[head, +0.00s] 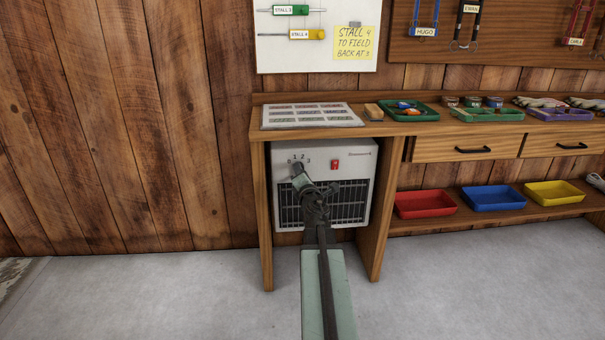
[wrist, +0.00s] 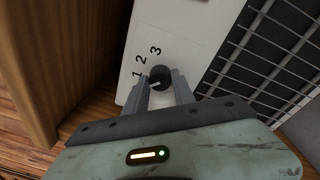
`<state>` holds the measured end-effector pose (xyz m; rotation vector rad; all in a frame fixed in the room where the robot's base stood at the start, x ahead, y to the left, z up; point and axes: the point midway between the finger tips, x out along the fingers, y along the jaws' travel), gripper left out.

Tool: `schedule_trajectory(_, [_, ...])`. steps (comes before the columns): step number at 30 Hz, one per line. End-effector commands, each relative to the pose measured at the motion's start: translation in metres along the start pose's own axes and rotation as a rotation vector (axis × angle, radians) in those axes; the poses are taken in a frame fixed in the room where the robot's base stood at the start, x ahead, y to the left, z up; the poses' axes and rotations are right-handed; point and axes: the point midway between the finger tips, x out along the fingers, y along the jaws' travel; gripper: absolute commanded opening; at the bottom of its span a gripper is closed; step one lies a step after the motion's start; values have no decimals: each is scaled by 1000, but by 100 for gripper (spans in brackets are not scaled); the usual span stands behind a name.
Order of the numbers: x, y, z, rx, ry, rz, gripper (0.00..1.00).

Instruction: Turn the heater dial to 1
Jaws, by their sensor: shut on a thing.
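The heater (head: 352,200) is a pale box with a dark grille, under the left end of the wooden bench. Its black dial (wrist: 160,73) shows in the wrist view, with the printed numbers 1, 2 and 3 beside it. A white pointer mark on the dial appears to point to the lower left, below the 1. My gripper (wrist: 162,81) is shut on the dial, one finger at each side. The left finger hides part of the panel there. In the head view my gripper (head: 298,172) covers the dial.
A red switch (head: 336,164) sits right of the dial on the heater. Bench side panels (head: 262,220) stand close on both sides of the heater. Red, blue and yellow trays (head: 493,198) lie on the low shelf to the right. The floor (head: 170,300) at left is clear.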

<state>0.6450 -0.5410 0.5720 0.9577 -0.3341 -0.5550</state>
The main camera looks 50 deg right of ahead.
Motion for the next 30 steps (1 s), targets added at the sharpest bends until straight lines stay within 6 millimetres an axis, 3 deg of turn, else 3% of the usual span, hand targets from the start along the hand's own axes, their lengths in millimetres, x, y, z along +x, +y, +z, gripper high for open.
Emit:
schedule_trajectory(15, [-1,-1,-2,319,-21,16,0])
schedule_trajectory(30, [0,0,-2,377,-24,20,0])
